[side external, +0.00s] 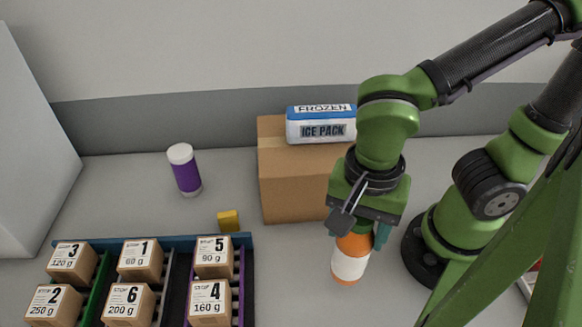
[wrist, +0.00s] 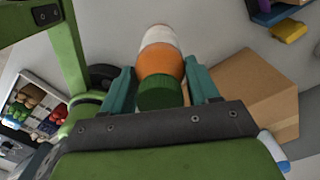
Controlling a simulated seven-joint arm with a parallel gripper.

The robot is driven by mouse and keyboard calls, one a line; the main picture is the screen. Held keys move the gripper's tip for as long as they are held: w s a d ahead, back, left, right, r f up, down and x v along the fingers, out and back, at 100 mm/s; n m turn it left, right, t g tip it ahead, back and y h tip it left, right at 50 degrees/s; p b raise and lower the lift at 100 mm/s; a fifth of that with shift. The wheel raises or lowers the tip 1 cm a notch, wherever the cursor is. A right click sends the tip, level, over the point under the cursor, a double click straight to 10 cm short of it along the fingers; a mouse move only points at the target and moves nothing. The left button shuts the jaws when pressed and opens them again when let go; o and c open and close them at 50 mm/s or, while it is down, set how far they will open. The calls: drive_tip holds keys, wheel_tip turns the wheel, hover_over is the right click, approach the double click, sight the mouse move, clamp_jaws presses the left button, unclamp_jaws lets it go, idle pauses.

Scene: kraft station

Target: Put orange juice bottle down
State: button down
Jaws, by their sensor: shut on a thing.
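The orange juice bottle (side external: 350,260) has an orange upper body and a white lower part, and stands close to upright below my gripper (side external: 358,226). In the wrist view the bottle (wrist: 161,60) shows its green cap and orange shoulder between the two teal fingers of my gripper (wrist: 162,85). My gripper is shut on the bottle near its top. The bottle's base appears at or very near the table surface; I cannot tell whether it touches. The cap is hidden by my gripper in the side view.
A cardboard box (side external: 280,185) with an ice pack (side external: 320,126) on top stands just left of and behind the bottle. A purple bottle with white lid (side external: 186,172), a yellow block (side external: 228,221) and a rack of numbered boxes (side external: 150,240) are further left. Table (side external: 290,270) is clear left of the bottle.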

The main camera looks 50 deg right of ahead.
drive_tip(key=w+a+f, duration=0.4)
drive_tip(key=w+a, duration=0.1)
drive_tip(key=a, duration=0.3)
drive_tip(key=shift+w+f, duration=0.2)
drive_tip(key=shift+w, duration=0.15)
drive_tip(key=shift+c, duration=1.4)
unclamp_jaws()
drive_tip(key=shift+f, duration=0.15)
wheel_tip(320, 180, up, 12)
drive_tip(key=shift+r, duration=0.2)
drive_tip(key=shift+f, duration=0.15)
